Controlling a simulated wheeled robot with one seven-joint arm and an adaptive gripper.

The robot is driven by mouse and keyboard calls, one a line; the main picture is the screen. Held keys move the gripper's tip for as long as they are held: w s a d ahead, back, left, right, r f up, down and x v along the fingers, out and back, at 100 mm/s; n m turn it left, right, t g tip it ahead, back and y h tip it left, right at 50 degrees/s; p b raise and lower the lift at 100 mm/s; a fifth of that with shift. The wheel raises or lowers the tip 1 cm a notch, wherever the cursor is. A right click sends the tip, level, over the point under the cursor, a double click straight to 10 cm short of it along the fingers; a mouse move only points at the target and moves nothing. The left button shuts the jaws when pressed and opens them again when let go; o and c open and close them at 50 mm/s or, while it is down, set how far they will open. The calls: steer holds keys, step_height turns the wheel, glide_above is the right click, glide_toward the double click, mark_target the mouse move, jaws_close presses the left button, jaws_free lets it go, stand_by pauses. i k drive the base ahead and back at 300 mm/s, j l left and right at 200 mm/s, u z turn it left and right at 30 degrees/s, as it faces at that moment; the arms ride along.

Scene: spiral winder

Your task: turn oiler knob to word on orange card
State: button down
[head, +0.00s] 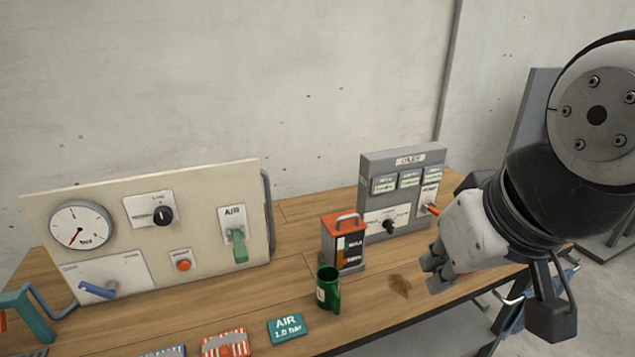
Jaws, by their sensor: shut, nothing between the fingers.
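An orange-and-white card (226,343) lies at the table's front edge, cut off by the picture's bottom; I cannot read its word. A black knob (162,215) sits on a white plate on the cream panel (195,200); the plate's small label is too blurred to read surely. Another black knob (389,227) sits on the grey box (401,160) at right. I cannot tell for certain which knob is the oiler's. My gripper (433,274) is shut and empty, right of the grey box's knob and above the table's front edge, touching neither knob.
An orange-topped container (343,225) and a green mug (328,291) stand between panel and box. A teal AIR card (289,328) lies in front. The panel carries a gauge (81,226), blue lever (97,290), red button (183,265) and green lever (239,247).

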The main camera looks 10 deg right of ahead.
mark_target(388, 224)
steer(key=z, duration=0.85)
steer(key=i+l+u, duration=0.1)
steer(key=l, duration=0.15)
steer(key=i+l+u, duration=0.15)
steer(key=l, duration=0.15)
steer(key=i+l+z, duration=0.15)
steer(key=i+l, duration=0.4)
steer(key=l, duration=0.1)
